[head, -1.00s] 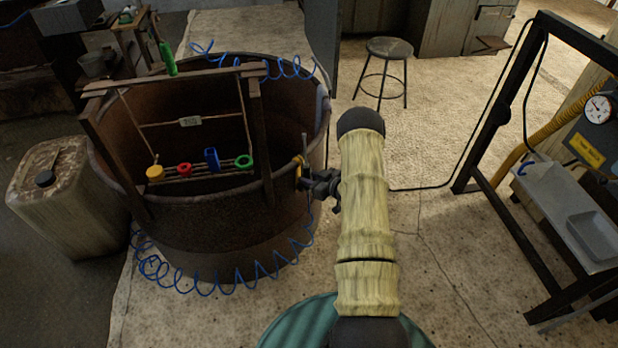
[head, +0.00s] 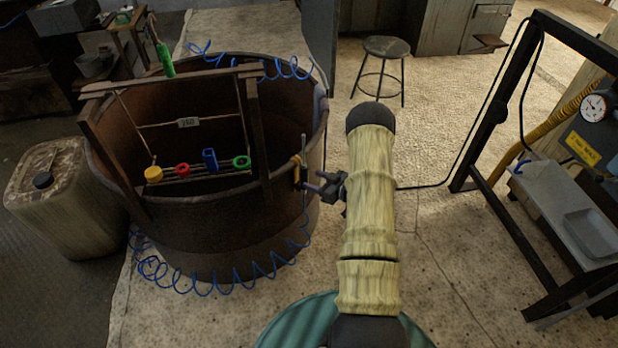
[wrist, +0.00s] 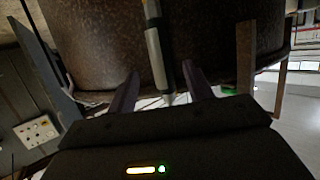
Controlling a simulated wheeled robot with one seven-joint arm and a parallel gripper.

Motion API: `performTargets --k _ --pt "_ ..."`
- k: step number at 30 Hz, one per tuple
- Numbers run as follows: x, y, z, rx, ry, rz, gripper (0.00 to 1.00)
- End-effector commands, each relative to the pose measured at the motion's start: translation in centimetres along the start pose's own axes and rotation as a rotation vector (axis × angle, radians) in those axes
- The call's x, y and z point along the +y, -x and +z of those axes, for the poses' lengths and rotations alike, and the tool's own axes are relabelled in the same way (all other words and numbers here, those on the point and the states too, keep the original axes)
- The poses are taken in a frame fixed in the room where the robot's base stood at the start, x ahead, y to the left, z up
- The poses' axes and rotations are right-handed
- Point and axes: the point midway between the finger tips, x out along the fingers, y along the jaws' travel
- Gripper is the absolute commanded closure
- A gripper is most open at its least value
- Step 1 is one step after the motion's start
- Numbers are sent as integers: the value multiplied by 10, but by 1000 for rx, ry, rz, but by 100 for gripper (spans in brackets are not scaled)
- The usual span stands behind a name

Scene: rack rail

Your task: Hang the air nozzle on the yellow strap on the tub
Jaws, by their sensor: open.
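The tub (head: 215,225) is a rusty round drum at left centre; its wall fills the top of the wrist view (wrist: 100,45). The yellow strap (head: 297,164) is a small loop on its right outer side. The air nozzle (head: 304,150), a thin grey rod, stands upright at the strap, with blue hose running down below it. I cannot tell whether it sits inside the loop. My gripper (head: 312,182) is just right of it, open. In the wrist view, the grey nozzle (wrist: 158,55) shows between the spread fingers (wrist: 161,68), apart from both.
A dirty canister (head: 55,190) is at left, a stool (head: 387,50) behind. A dark rack (head: 500,200) with a gauge stands right. Floor between is clear.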

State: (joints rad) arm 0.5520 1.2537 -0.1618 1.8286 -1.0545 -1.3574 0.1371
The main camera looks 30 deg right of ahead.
Motion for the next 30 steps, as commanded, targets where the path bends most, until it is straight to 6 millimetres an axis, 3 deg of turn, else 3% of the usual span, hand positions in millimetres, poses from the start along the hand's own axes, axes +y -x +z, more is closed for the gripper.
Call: performTargets --k 12,18,30 --pt "1 86 -1 0 -1 4 49" --pt "1 120 -1 0 -1 2 49" --pt "0 130 0 1 1 -1 49"
